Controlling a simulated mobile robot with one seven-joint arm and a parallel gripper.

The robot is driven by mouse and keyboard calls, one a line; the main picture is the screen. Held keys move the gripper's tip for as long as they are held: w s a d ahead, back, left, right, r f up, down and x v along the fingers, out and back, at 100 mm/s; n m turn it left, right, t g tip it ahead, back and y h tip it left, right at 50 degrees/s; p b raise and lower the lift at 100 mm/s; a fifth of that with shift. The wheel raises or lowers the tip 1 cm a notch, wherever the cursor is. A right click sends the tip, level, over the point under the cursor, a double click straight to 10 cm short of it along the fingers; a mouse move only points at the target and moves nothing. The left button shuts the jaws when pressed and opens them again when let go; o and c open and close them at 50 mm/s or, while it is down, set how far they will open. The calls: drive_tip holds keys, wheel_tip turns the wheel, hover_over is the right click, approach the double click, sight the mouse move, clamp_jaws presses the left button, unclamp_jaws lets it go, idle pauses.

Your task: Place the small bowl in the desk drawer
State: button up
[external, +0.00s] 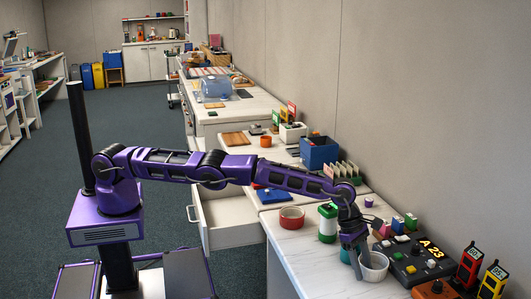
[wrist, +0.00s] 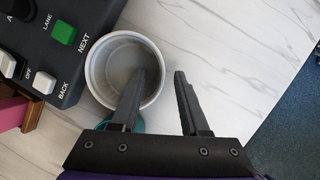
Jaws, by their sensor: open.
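A small white bowl (external: 375,267) stands upright on the near white counter, beside the dark control panel. It also shows in the wrist view (wrist: 96,73), left of centre. My gripper (external: 354,258) points down at the bowl and is open. In the wrist view my gripper (wrist: 161,76) has its left finger over the bowl's opening and its right finger outside the bowl, with the right rim between them. I cannot tell how deep the fingers reach. The white desk drawer (external: 229,236) is pulled open, left of the near counter; the visible part of its inside looks empty.
A red bowl (external: 291,217) and a green-and-white canister (external: 327,223) stand left of my gripper. The control panel (external: 418,262) and yellow and red handheld devices (external: 470,266) crowd the right. A blue bin (external: 319,153) stands farther back. Bare counter (external: 310,262) lies left of the bowl.

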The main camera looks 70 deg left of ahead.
clamp_jaws()
idle(1.4)
